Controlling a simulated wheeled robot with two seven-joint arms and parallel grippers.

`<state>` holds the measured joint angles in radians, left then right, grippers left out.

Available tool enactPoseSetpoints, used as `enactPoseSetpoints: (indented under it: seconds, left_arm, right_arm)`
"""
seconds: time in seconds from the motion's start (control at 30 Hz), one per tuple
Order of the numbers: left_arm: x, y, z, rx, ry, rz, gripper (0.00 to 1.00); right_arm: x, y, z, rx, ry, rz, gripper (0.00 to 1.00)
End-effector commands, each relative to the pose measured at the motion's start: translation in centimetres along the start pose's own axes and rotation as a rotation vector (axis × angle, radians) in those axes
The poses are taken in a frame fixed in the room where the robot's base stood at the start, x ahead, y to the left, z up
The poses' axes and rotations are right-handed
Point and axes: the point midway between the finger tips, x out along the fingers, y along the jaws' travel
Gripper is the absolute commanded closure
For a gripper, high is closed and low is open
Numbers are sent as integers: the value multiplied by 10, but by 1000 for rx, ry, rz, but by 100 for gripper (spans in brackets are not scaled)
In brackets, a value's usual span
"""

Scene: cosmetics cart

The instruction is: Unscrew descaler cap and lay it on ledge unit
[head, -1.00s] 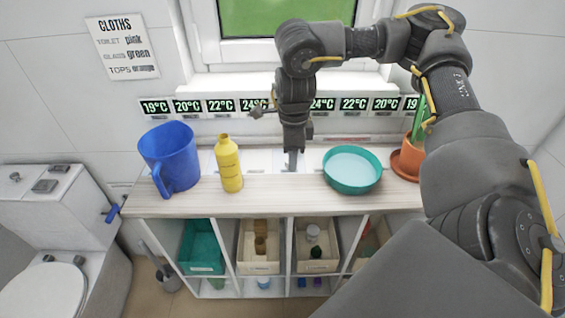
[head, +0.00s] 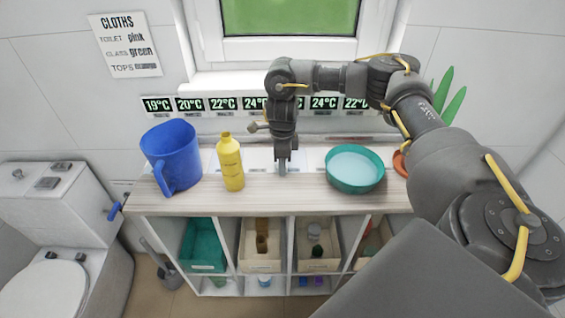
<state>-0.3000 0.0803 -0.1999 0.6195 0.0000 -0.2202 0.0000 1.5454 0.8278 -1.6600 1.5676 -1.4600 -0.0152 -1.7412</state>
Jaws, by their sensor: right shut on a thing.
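The yellow descaler bottle (head: 231,166) stands upright on the wooden top of the ledge unit (head: 300,193), and no separate cap shows on its neck. My right gripper (head: 282,168) points down right of the bottle, apart from it, low over the back of the top. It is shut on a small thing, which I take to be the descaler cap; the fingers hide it. I cannot tell whether it touches the top. My left gripper is out of view.
A blue jug (head: 172,157) stands left of the bottle. A teal bowl (head: 355,181) stands right of my gripper. My right arm covers much of the terracotta pot at the right. The top's front strip between bottle and bowl is clear. Bins fill the cubbies below.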

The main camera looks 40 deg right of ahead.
Motion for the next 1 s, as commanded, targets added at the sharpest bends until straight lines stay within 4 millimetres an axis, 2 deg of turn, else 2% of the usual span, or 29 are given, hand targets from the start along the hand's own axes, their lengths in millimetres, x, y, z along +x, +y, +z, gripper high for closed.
enactPoseSetpoints:
  seconds: [0.4, 0.43, 0.6, 0.87, 1.0]
  left_arm:
    - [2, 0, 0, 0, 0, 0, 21]
    - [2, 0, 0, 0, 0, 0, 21]
    - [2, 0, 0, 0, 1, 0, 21]
    - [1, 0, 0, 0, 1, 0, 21]
    - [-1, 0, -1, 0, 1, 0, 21]
  right_arm:
    - [6, 0, 0, 0, 0, 0, 96]
    - [6, 0, 0, 0, 0, 0, 67]
    - [5, 0, 0, 0, 0, -1, 47]
    - [4, 0, 0, 0, -1, -1, 47]
    - [-6, -1, 1, -1, -2, -4, 47]
